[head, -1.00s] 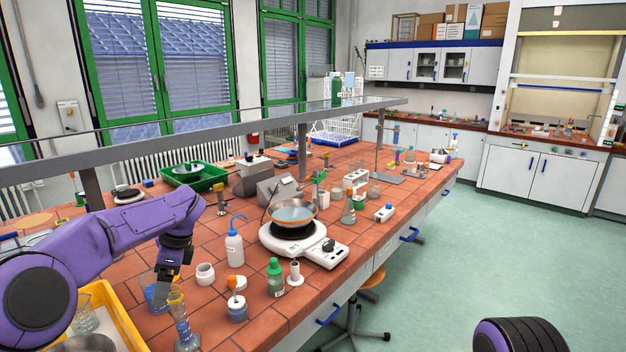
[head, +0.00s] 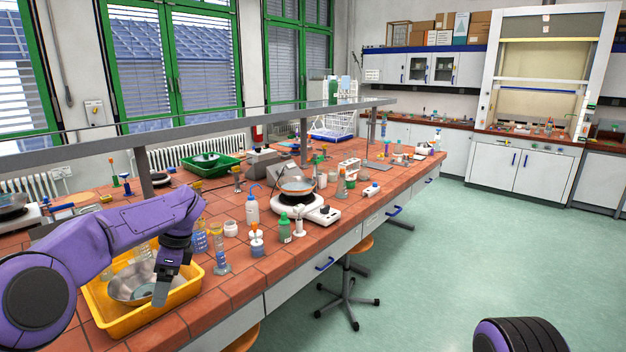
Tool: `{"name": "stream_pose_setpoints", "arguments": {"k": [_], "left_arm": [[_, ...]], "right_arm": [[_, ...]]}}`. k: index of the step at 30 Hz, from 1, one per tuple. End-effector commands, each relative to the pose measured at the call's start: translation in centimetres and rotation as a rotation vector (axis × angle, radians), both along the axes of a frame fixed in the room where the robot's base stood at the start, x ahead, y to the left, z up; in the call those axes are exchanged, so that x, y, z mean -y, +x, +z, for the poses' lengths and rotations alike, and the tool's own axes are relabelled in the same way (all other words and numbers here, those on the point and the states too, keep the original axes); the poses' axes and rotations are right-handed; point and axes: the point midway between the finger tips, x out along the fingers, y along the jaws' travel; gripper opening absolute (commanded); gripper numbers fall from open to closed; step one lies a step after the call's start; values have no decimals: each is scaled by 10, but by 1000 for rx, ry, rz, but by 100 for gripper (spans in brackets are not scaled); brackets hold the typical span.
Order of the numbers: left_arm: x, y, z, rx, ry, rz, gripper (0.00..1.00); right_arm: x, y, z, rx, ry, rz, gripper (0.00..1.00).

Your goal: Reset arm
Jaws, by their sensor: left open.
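My left gripper (head: 163,286) hangs at the end of my purple left arm, fingers pointing down, and is open. In the picture it overlaps the yellow tray (head: 122,330) on the bench's near left end; I cannot tell how high above the tray it is. A shiny metal bowl (head: 122,287) and glassware lie in the tray, partly hidden behind the gripper. My right gripper is out of view; only a dark, ribbed part of my own shows at the bottom right.
A stool (head: 346,299) stands by the bench. The green floor on the right is open.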

Motion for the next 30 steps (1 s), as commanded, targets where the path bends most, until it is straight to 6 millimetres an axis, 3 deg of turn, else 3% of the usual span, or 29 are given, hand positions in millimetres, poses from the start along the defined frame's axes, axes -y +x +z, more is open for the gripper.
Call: {"name": "stream_pose_setpoints", "arguments": {"k": [5,11,17,20,23,26,29,30], "left_arm": [[-4,5,2,-32,11,-143,88],[-28,7,-8,-168,166,-467,88],[-53,1,-43,-516,413,-949,88],[-59,-6,-79,-783,536,-1251,88],[-56,-19,-128,-1112,646,-1602,88],[-42,-42,-189,-1455,725,-1974,88],[-22,-80,-251,-1761,771,-2339,88],[-14,-99,-275,1801,-756,2395,88]], "right_arm": [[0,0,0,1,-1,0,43],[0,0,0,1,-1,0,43],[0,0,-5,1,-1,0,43],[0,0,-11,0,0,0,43],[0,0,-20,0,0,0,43],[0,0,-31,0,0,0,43],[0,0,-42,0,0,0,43],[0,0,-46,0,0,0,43]]}}
